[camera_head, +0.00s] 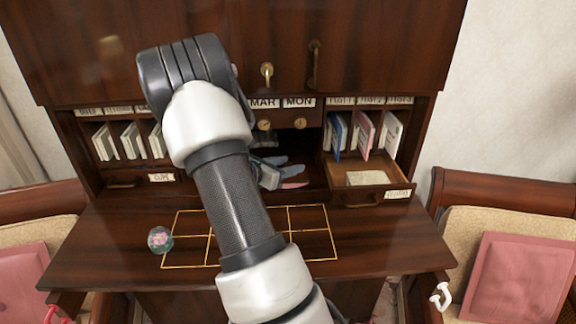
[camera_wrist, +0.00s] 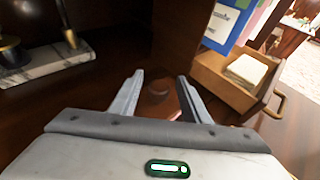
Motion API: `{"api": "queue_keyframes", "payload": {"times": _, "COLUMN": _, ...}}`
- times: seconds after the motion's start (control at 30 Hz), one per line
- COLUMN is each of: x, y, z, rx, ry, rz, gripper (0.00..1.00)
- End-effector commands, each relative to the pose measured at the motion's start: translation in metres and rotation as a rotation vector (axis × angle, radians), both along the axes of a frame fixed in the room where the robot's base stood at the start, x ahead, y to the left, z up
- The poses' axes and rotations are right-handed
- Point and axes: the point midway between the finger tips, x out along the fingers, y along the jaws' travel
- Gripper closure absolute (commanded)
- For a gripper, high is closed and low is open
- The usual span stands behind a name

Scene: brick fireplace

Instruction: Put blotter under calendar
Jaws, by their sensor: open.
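The calendar (camera_head: 281,103) reads MAR and MON and is set in the middle of the desk's upper part, with brass knobs below it. My gripper (camera_head: 294,175) reaches into the dark middle compartment under the calendar. In the wrist view my gripper (camera_wrist: 160,79) is open, its two fingers apart. Between them is a small reddish-brown wooden thing (camera_wrist: 158,100) with a rounded knob, which looks like the blotter. Its lower part is hidden by my gripper, and I cannot tell whether the fingers touch it.
An open drawer (camera_head: 369,197) with pale paper juts out right of the gripper. Blue and pink folders (camera_head: 365,133) stand above it. A marble pen base (camera_wrist: 45,65) is on the left. A glass paperweight (camera_head: 159,239) sits beside the gold grid on the desktop (camera_head: 375,250).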

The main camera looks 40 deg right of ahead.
Motion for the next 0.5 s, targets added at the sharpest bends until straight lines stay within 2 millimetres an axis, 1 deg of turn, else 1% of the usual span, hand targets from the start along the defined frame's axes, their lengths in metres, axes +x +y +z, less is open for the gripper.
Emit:
{"api": "queue_keyframes", "payload": {"times": 0.1, "x": 0.0, "y": 0.001, "z": 0.006, "rx": 0.0, "ry": 0.0, "rz": 0.001, "gripper": 0.58}}
{"api": "queue_keyframes", "payload": {"times": 0.17, "x": 0.001, "y": 0.009, "z": 0.006, "rx": -0.001, "ry": -0.002, "rz": 0.002, "gripper": 0.58}}
{"api": "queue_keyframes", "payload": {"times": 0.27, "x": 0.0, "y": 0.026, "z": 0.012, "rx": 0.001, "ry": -0.003, "rz": 0.004, "gripper": 0.58}}
{"api": "queue_keyframes", "payload": {"times": 0.5, "x": -0.005, "y": 0.076, "z": 0.031, "rx": 0.0, "ry": -0.003, "rz": 0.004, "gripper": 0.58}}
